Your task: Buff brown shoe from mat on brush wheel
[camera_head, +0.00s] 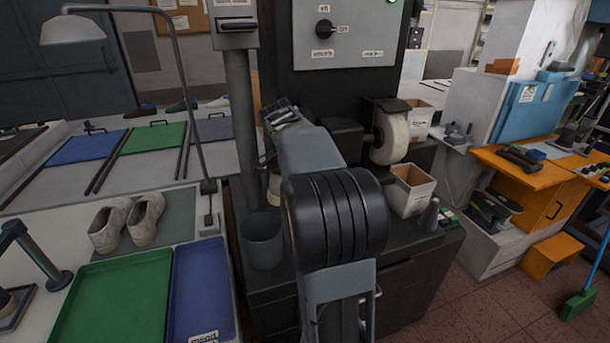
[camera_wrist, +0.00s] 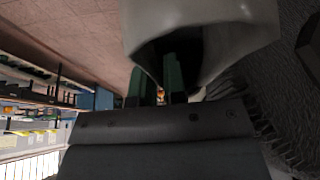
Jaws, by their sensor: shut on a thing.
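In the wrist view my gripper (camera_wrist: 157,75) is shut on a shoe (camera_wrist: 250,28), with its greenish fingers inside the dark opening. The shoe's visible part looks pale grey; its toe is out of view. A dark, bristly surface (camera_wrist: 285,65) lies close to the shoe's right side in this view; I cannot tell whether they touch. A pale wheel (camera_head: 391,136) is mounted on the dark machine. Two grey-beige shoes (camera_head: 146,218) stand side by side on a dark mat (camera_head: 180,215) at left.
A green tray (camera_head: 115,298) and a blue tray (camera_head: 203,290) lie in front of the mat. A lamp (camera_head: 73,30) arches over that bench. A grey bin (camera_head: 262,240) and an open box (camera_head: 410,190) flank my arm. An orange bench (camera_head: 540,170) stands at right.

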